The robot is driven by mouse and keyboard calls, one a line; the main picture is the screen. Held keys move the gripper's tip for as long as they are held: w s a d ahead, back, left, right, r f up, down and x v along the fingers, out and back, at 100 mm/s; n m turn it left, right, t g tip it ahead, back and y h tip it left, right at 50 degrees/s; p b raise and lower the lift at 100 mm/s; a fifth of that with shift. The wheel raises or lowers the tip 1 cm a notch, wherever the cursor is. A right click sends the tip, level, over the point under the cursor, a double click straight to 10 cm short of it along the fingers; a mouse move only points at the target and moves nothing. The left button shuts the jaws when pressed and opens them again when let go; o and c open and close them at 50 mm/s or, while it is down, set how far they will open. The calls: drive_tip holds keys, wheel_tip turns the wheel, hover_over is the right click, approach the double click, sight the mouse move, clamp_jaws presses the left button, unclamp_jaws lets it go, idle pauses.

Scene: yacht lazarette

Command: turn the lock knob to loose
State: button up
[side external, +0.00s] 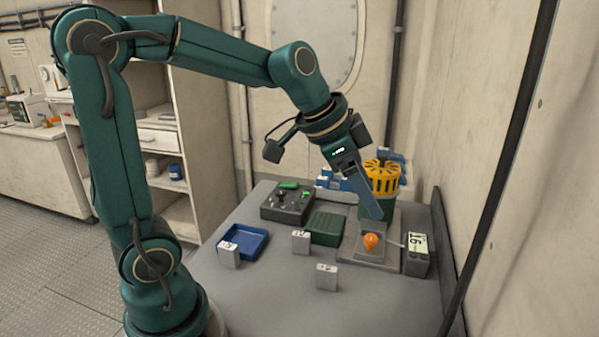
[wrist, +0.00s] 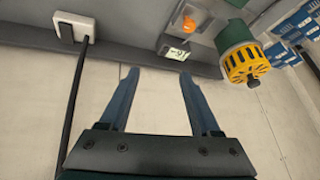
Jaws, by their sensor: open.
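The orange knob (side external: 370,242), which I take to be the lock knob, sits low on the front of a grey stand (side external: 384,252). It also shows in the wrist view (wrist: 188,23), near the top edge. Above it is a green cylinder (wrist: 235,37) with a slotted yellow cap (side external: 382,178). A small display (side external: 417,243) reading about 16 is to the right of the knob. My gripper (wrist: 158,74) is open and empty, with bare wall between its fingers. In the side view it overlaps the green cylinder. The knob's markings are too small to read.
A dark control box (side external: 287,203), a green ribbed pad (side external: 325,228), a blue tray (side external: 258,240) and labelled white blocks (side external: 326,277) stand to the left. Blue bins (side external: 333,182) are behind. The wall is close on the right. The front of the table (side external: 270,295) is clear.

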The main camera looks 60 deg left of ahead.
drive_tip(key=w+a+f, duration=0.3)
drive_tip(key=w+f, duration=0.1)
drive_tip(key=n+g, duration=0.1)
drive_tip(key=g, duration=0.1)
hover_over(371, 237)
drive_tip(key=s, duration=0.2)
drive_tip(key=f, duration=0.3)
drive_tip(key=a+f, duration=0.1)
drive_tip(key=f, duration=0.1)
drive_tip(key=shift+s, duration=0.2)
drive_tip(key=shift+x, duration=2.55)
drive_tip(key=shift+n, duration=0.3)
clamp_jaws()
